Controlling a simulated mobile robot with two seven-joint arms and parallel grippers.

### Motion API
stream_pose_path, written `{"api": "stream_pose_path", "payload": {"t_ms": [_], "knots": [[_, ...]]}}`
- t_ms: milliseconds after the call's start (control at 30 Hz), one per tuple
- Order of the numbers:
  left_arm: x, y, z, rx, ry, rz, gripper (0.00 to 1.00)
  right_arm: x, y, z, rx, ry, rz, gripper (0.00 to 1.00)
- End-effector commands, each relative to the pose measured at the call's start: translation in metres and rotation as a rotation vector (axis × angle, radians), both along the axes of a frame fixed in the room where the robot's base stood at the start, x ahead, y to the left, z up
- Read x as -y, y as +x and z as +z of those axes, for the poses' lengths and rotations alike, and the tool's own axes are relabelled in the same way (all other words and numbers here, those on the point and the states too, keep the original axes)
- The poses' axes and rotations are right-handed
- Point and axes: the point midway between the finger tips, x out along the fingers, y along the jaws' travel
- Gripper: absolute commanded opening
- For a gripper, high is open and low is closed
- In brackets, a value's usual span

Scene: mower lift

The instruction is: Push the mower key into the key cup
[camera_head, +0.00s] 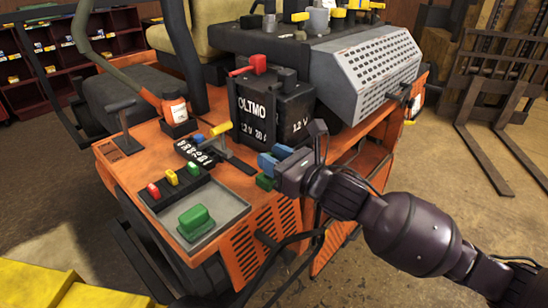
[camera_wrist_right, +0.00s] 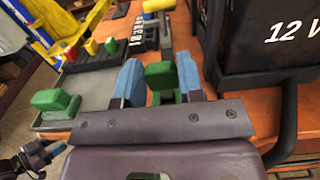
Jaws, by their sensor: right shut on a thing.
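My right gripper (camera_head: 277,160), with blue fingers, is over the front part of the orange mower deck, beside the black battery. It is shut on a green-topped piece (camera_wrist_right: 160,78), which I take to be the mower key. The green piece shows between the blue fingers in the right wrist view, and a bit of green (camera_head: 265,182) shows below them in the head view. Its lower end is hidden. I cannot make out the key cup for certain.
A black 12 V battery (camera_head: 270,112) stands close behind the fingers. A grey tray (camera_head: 232,205) with a green block (camera_head: 196,221) lies to the left. A row of switches (camera_head: 195,153) and a yellow-tipped lever (camera_head: 221,128) stand nearby. A perforated grey cover (camera_head: 372,75) is behind right.

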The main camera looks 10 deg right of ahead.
Motion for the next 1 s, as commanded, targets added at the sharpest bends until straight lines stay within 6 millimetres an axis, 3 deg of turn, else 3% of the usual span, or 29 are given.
{"api": "stream_pose_path", "payload": {"t_ms": [1000], "knots": [[0.000, 0.001, -0.009, -0.004, 0.001, -0.002, 0.51, 0.000, 0.000, -0.015, 0.000, 0.000, -0.001, 0.13]]}}
